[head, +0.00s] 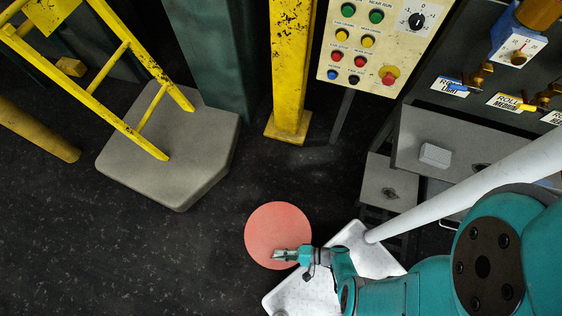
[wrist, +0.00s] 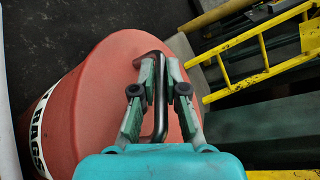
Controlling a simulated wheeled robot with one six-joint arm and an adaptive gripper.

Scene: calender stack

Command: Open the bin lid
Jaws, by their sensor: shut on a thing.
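The bin is round and red, and its flat lid (head: 272,232) is seen from above in the head view, on the dark floor. In the wrist view the red lid (wrist: 105,75) fills the left middle, with a white label with black letters on the bin's side. A black bar handle (wrist: 160,125) stands on the lid. My gripper (wrist: 160,75) is shut on this handle, one finger on each side. In the head view my gripper (head: 285,255) is over the lid's lower right part. The lid appears to lie on the bin; any gap at its rim is hidden.
A yellow post (head: 289,75) and a control panel (head: 375,45) stand behind the bin. A yellow ladder (head: 100,85) rests by a grey block (head: 180,150) at the left. Grey cabinets (head: 450,140) are at the right. The floor left of the bin is clear.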

